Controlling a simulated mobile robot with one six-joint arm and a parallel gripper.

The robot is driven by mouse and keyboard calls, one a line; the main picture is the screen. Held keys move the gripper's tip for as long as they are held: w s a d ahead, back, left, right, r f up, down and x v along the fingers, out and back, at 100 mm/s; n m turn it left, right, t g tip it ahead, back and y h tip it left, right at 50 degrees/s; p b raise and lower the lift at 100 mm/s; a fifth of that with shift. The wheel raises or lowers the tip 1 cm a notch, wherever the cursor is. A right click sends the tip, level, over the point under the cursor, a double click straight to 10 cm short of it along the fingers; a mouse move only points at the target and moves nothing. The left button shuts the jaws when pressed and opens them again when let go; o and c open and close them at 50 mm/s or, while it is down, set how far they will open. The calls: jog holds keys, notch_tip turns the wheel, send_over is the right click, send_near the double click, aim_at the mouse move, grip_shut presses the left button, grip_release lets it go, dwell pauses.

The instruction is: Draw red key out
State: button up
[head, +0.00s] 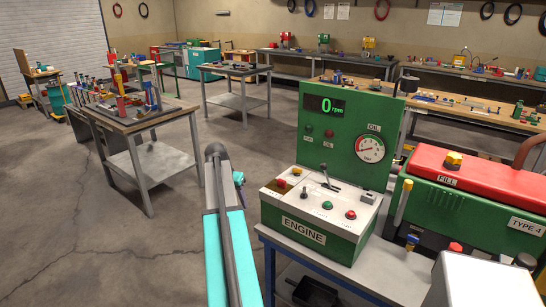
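A green engine console (335,240) labelled ENGINE stands on a bench at the centre right. On its white top, a small red piece (281,184) sits at the left on a dark patch. It may be the red key, but it is too small to tell a key from a knob. A red button (351,214) and a green button (327,205) are near the front edge, with a lever (326,174) behind. My teal arm rises left of the console, apart from it. My gripper's fingers do not show.
A green back panel (345,130) with a 0 rpm display and oil gauge stands behind the console. A green and red TYPE 4 machine (470,215) is close on the right. A cluttered table (150,122) stands at left. Floor between is open.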

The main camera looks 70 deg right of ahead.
aim_at(281, 181)
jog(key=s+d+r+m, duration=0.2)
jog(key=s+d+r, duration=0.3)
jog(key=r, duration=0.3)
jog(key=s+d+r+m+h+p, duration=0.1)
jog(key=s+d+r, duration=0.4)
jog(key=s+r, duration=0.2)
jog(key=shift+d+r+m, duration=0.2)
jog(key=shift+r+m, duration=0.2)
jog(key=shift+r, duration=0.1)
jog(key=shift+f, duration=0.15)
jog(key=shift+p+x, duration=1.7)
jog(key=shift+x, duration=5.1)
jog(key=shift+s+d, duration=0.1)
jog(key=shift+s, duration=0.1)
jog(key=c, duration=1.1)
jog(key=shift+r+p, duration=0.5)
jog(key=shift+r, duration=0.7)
